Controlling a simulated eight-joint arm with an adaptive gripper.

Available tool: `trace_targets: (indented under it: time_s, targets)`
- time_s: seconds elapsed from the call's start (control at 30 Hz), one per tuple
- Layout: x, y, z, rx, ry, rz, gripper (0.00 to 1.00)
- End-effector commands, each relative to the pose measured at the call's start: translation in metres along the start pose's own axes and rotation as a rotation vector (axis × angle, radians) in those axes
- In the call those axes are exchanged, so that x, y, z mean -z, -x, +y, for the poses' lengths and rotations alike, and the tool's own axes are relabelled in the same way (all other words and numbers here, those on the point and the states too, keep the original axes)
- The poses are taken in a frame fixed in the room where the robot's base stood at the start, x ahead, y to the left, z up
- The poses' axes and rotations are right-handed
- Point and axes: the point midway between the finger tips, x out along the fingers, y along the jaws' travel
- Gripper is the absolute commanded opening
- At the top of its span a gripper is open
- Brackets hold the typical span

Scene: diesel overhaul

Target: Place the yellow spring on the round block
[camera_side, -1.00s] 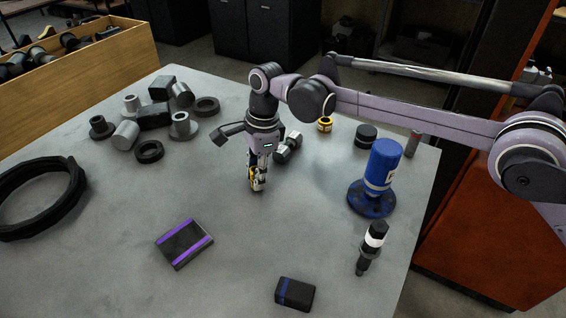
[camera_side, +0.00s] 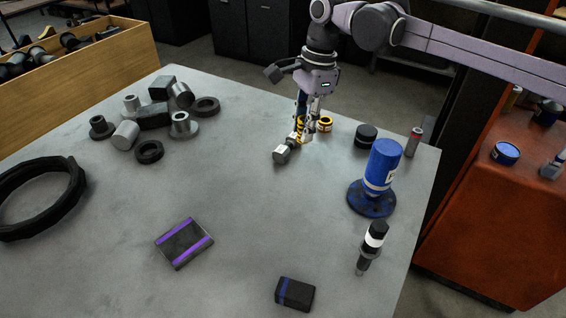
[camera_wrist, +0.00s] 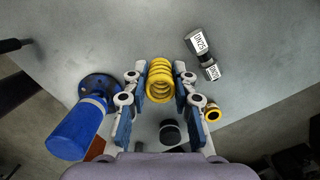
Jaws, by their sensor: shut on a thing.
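My gripper (camera_side: 303,132) is shut on the yellow spring (camera_wrist: 160,80). In the wrist view the spring sits between both fingers, its coils facing the camera. In the side view the fingers partly hide it, and it appears held above the table towards the back. A black round block (camera_side: 366,136) stands on the table to the right of my gripper, apart from the spring. It also shows in the wrist view (camera_wrist: 171,132), below the spring in the picture.
A grey fitting (camera_side: 283,153) lies close to my gripper. A small yellow-and-black cylinder (camera_side: 324,124) stands just right of it. A blue cylinder (camera_side: 383,165) on a dark flange is farther right. A grey-red can (camera_side: 413,142) stands near the right edge. The table's middle is clear.

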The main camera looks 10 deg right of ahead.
Motion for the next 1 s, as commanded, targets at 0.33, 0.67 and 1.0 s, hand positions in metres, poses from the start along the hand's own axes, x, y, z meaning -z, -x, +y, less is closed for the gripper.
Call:
trace_targets:
  time_s: [0.33,0.67,1.0]
  targets:
    - [0.094,0.033,-0.007,0.008,-0.061,0.002,0.0]
    - [0.233,0.077,0.01,0.022,-0.149,0.001,0.0]
    - [0.295,0.096,0.03,0.027,-0.187,0.0,0.0]
